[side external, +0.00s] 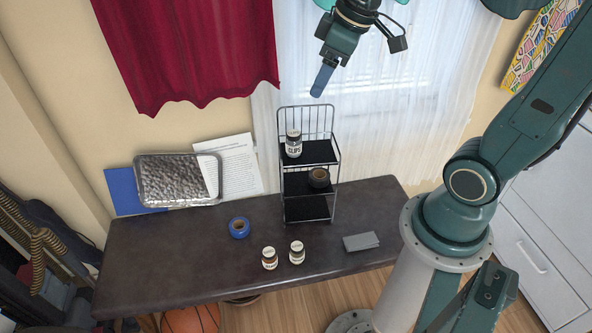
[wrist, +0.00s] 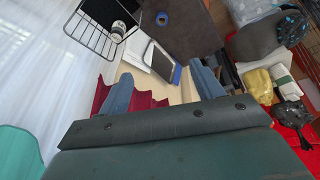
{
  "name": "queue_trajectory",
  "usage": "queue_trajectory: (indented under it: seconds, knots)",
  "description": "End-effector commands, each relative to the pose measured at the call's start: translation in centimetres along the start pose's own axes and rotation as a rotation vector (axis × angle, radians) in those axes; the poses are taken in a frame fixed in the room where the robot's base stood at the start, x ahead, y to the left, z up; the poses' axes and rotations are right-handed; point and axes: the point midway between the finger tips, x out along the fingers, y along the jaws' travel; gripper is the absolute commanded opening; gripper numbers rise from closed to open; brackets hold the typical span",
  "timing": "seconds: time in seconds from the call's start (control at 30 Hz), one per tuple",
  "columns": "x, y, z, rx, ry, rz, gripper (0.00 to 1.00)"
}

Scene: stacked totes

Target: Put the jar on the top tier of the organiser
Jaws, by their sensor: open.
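The wire organiser (side external: 335,185) stands at the back of the dark table with three black tiers. A white-labelled jar (side external: 293,144) reading "CLIPS" stands upright at the left of its top tier; this jar also shows in the wrist view (wrist: 118,30). Two more jars, a left one (side external: 269,258) and a right one (side external: 297,252), stand upright on the table in front. My gripper (side external: 321,82) is above the organiser, apart from it. In the wrist view its two blue fingers (wrist: 163,88) are spread with nothing held between them.
A dark tape roll (side external: 319,177) sits on the middle tier; the bottom tier looks empty. A blue tape roll (side external: 239,227), a grey folded item (side external: 361,241) and a foil tray (side external: 178,179) are on the table (side external: 170,255). The table's left front is clear. Curtains hang behind.

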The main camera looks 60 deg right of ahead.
Motion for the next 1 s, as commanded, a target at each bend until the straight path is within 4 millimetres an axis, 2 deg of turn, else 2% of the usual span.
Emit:
queue_trajectory:
  seconds: [0.1,0.3,0.6,1.0]
  knots:
    - [-1.8,-1.9,1.5,0.046,0.023,0.018,0.66]
    - [-4.1,-4.3,4.5,0.138,0.058,0.038,0.66]
    - [-5.7,-6.4,8.3,0.254,0.104,0.045,0.66]
    - [-5.8,-6.7,9.0,0.281,0.111,0.045,0.66]
